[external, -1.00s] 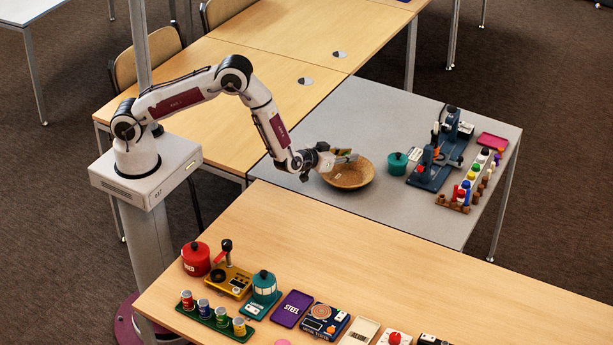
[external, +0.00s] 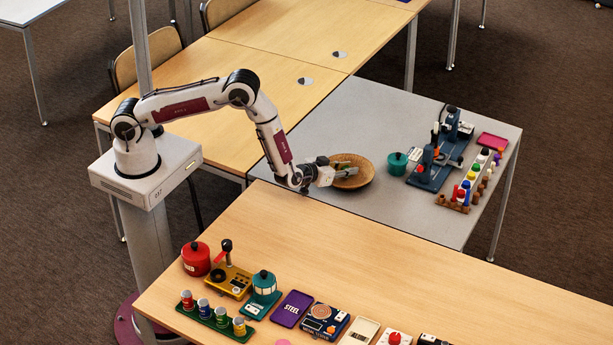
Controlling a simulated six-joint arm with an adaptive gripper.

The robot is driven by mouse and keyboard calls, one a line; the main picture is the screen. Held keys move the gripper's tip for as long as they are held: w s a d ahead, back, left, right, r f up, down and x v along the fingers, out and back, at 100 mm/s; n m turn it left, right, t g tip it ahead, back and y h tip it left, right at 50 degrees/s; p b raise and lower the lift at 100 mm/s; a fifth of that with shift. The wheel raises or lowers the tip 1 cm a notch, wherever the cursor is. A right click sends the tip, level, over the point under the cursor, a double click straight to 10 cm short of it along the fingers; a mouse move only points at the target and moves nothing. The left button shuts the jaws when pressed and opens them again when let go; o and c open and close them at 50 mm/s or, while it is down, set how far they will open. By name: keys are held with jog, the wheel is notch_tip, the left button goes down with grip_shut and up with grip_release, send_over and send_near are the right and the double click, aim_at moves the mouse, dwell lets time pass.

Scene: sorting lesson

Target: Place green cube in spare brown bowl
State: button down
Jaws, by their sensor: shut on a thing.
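The brown bowl (external: 364,182) stands on the grey table, round and shallow, with its left part hidden by my gripper. My gripper (external: 350,170) reaches over the bowl from the left, its fingertips over the bowl's inside. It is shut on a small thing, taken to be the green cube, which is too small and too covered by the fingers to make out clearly. I cannot tell whether it touches the bowl's bottom. No other green cube is plain to see.
A teal pot (external: 397,163) stands just right of the bowl. Beyond it are a dark blue machine (external: 432,170) and a rack of coloured pegs (external: 467,190). The grey table (external: 310,135) is clear behind the bowl. Several items line the near wooden table's front, including a red pot (external: 196,259).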

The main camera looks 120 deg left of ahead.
jog(key=c, duration=1.8)
grip_release()
jog(key=shift+o, duration=0.2)
jog(key=shift+r, duration=3.45)
jog(key=shift+r, duration=0.1)
